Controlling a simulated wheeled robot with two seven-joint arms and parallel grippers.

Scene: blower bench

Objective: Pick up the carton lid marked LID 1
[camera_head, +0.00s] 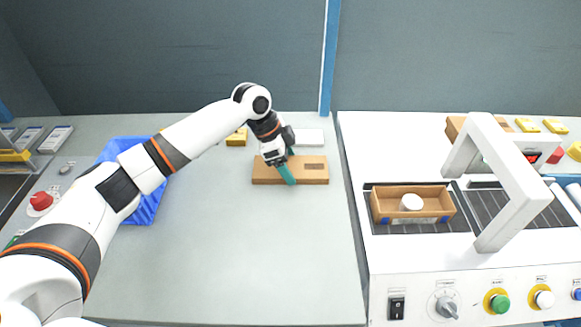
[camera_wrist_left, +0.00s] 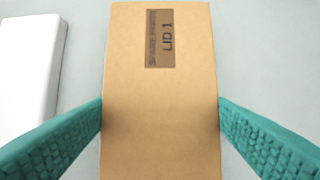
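The carton lid marked LID 1 (camera_head: 309,177) is a flat brown cardboard piece lying on the grey bench. In the left wrist view the lid (camera_wrist_left: 160,110) runs up the middle, with its dark LID 1 label near the top. My left gripper (camera_head: 289,169) is over the lid's middle, its teal fingers spread across the lid's narrow width. In the left wrist view the gripper (camera_wrist_left: 160,115) has one finger beside each long edge, very close to it. I cannot tell whether they touch. My right gripper is not in view.
A white flat box (camera_head: 309,137) lies just behind the lid, and a yellow block (camera_head: 237,138) behind left. A blue bin (camera_head: 146,208) is at left, partly behind my arm. A white machine with an arch (camera_head: 515,180) and an open carton (camera_head: 386,212) stands right. The front bench is clear.

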